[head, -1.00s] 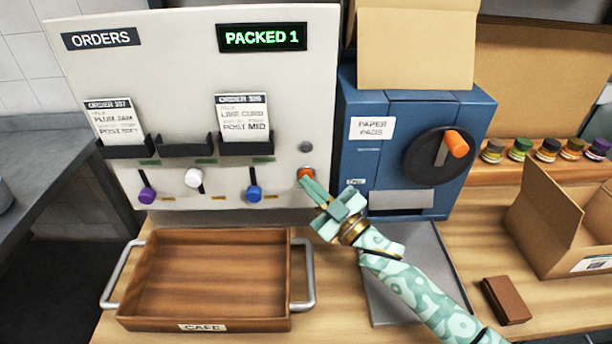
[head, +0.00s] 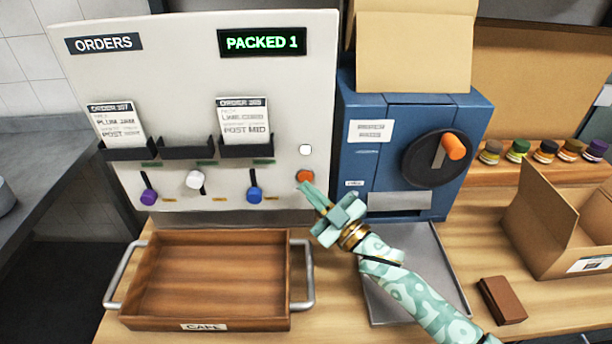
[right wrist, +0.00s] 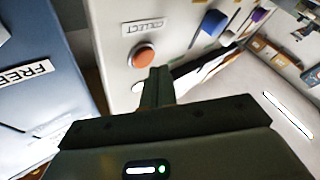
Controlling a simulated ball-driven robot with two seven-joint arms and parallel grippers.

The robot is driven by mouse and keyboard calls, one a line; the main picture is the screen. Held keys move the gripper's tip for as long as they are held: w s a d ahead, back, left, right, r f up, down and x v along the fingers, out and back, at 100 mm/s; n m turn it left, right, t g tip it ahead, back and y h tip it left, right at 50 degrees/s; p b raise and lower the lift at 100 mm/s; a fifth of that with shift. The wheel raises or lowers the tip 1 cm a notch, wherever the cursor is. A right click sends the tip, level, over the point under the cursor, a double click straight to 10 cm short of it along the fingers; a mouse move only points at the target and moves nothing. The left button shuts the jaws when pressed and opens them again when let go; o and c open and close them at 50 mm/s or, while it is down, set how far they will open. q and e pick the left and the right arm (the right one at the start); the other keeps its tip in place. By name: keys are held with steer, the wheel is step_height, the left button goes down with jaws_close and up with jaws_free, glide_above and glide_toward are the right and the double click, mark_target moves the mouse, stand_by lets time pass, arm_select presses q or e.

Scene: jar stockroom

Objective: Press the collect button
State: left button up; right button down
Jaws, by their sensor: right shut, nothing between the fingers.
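The collect button is an orange round button (head: 305,177) low on the right side of the white orders panel (head: 190,60). It also shows in the right wrist view (right wrist: 144,54) below a label reading COLLECT. My right gripper (head: 309,190) is shut and empty, its fingertips just in front of and below the button. In the right wrist view its shut fingers (right wrist: 157,72) end close beside the button; I cannot tell whether they touch it. A small lamp (head: 306,150) above the button is lit white. My left gripper is not in view.
A wooden tray (head: 131,323) labelled CAFE stands below the panel. A blue paper pads machine (head: 363,170) with an orange-handled dial stands right of the panel. A grey metal plate (head: 447,275), a brown block (head: 502,300) and an open carton (head: 545,225) lie to the right.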

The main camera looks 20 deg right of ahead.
steer(key=shift+s, duration=0.1)
steer(key=s+p, duration=0.1)
steer(key=s, duration=0.1)
steer(key=s+a+p, duration=0.1)
steer(key=s, duration=0.1)
steer(key=shift+s+a, duration=0.2)
steer(key=shift+s, duration=0.15)
stand_by(0.8)
